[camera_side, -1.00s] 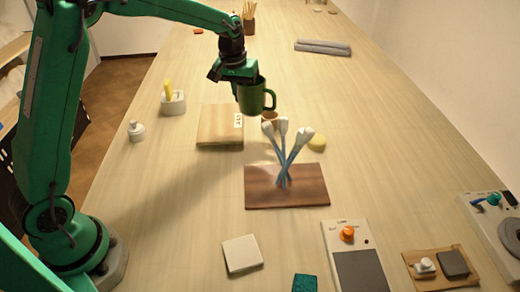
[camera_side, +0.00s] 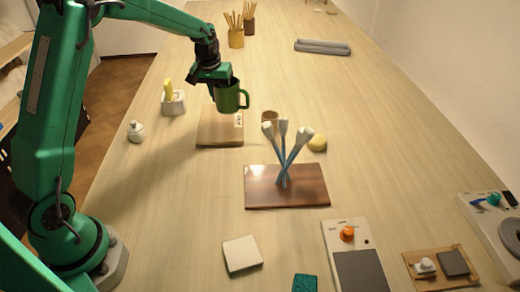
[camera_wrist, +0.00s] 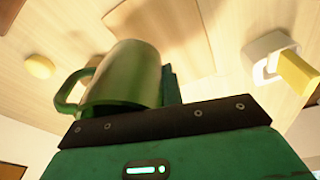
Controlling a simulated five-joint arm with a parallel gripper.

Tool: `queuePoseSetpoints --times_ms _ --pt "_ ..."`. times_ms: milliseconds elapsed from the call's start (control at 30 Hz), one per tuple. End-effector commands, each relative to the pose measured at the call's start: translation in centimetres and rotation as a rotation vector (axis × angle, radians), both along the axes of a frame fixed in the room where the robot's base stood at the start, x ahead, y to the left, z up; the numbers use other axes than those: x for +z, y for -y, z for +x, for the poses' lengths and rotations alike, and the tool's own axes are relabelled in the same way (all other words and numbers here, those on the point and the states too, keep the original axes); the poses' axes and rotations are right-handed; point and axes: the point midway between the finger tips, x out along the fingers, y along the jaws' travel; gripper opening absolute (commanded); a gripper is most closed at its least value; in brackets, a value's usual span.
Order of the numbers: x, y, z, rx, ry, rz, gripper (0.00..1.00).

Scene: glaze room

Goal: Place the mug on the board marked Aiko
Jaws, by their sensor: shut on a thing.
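The green mug (camera_side: 228,98) is held upright, its handle toward the right in the side view. My gripper (camera_side: 214,85) is shut on it. In the wrist view the mug (camera_wrist: 128,75) sits in front of my gripper's dark jaw, with its handle to the left. A light wooden board (camera_side: 215,133) lies on the table under the mug, which appears apart from it, above its far part. The board bears a small white label (camera_side: 239,119) with dark writing, too small to read surely.
A white holder with a yellow item (camera_side: 174,103) and a small lidded jar (camera_side: 136,131) stand left. Pots of sticks (camera_side: 236,37) are behind.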

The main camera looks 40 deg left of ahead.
Motion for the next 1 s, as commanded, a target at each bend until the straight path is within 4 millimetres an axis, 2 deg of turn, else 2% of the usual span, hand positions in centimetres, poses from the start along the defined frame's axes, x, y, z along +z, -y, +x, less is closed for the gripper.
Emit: queuePoseSetpoints --times_ms 200,400,733,1000 --pt "-2.1 -3.5 0.8 0.005 -0.001 0.010 0.00" --pt "-3.2 -5.3 1.2 0.004 -0.001 0.015 0.00" --pt "-3.7 -5.6 1.2 0.002 -0.002 0.016 0.00" --pt "-6.6 -5.5 1.2 0.002 -0.004 0.015 0.00"
